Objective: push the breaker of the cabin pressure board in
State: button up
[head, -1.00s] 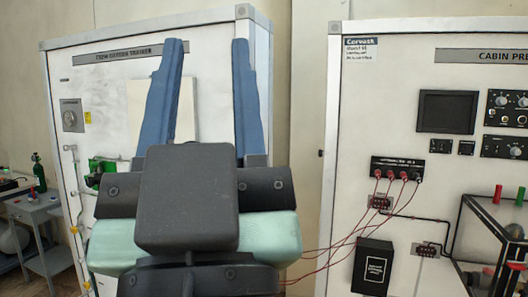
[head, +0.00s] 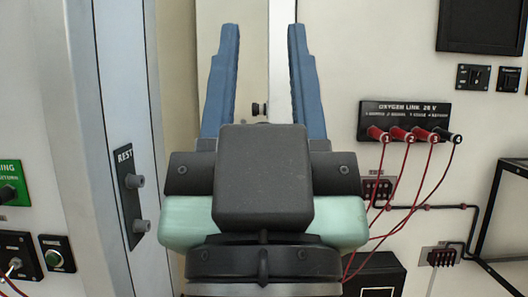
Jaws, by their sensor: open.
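The cabin pressure board (head: 415,60) is the white panel on the right; its title is out of frame. A small black knob (head: 258,108) sticks out at its left edge, seen low between my fingers; it may be the breaker, but I cannot tell whether it is in or out. My gripper (head: 263,30) is open and empty, its two blue fingers pointing up in the picture and apart. The gripper body hides what lies below the knob. I see no contact between fingers and knob, and cannot judge the distance.
The oxygen trainer cabinet (head: 75,80) stands close on the left, with a REST plate (head: 128,197) bearing two pegs on its side. On the right, red leads (head: 397,180) hang from the oxygen link box (head: 404,121) beside my gripper. A black frame (head: 485,220) stands lower right.

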aim_at(255, 109)
jog(key=j+z, duration=0.25)
jog(key=j, duration=0.4)
jog(key=j+z, duration=0.3)
jog(key=j, duration=0.35)
jog(key=i+l, duration=0.25)
jog(key=l, duration=0.15)
jog(key=i+l+u, duration=0.15)
jog(key=i+l, duration=0.15)
